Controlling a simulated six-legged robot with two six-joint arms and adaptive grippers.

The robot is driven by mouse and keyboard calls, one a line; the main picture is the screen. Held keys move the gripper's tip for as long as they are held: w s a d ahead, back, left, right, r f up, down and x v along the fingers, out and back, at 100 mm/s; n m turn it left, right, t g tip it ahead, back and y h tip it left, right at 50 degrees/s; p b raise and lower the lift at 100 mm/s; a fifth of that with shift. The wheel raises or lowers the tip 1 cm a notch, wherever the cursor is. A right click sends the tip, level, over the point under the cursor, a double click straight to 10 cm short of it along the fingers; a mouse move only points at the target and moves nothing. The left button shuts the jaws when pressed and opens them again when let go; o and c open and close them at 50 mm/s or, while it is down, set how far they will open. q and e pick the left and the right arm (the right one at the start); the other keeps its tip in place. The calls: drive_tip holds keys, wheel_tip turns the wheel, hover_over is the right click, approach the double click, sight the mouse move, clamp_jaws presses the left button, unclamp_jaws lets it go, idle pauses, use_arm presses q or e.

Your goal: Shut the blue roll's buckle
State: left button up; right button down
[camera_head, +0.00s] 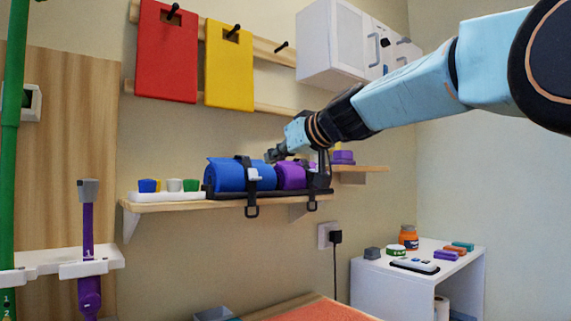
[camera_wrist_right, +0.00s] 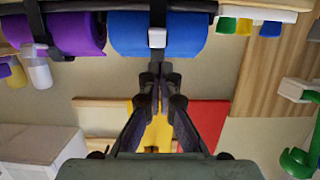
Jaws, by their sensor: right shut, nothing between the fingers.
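The blue roll (camera_head: 226,175) lies on a dark tray on the wooden wall shelf, left of the purple roll (camera_head: 291,176). A black strap runs over the blue roll, with a pale buckle (camera_head: 255,175) on its front. A strap end with a black loop (camera_head: 252,211) hangs below the shelf edge. My right gripper (camera_head: 271,156) is shut and empty, just above and right of the buckle. In the right wrist view its fingertips (camera_wrist_right: 160,72) point at the blue roll (camera_wrist_right: 185,35), close to the buckle (camera_wrist_right: 157,38). Whether the buckle is fastened is unclear. My left gripper is out of view.
Coloured cups (camera_head: 174,185) stand in a white holder on the shelf's left part. A white cabinet (camera_head: 330,45) is at the upper right. A white side table (camera_head: 372,288) with small items stands lower right.

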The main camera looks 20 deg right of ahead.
drive_tip(key=s, duration=0.1)
drive_tip(key=s+d, duration=0.1)
drive_tip(key=s, duration=0.1)
drive_tip(key=shift+s+f, duration=0.1)
drive_tip(key=shift+f, duration=0.1)
drive_tip(key=shift+d, duration=0.1)
idle(0.4)
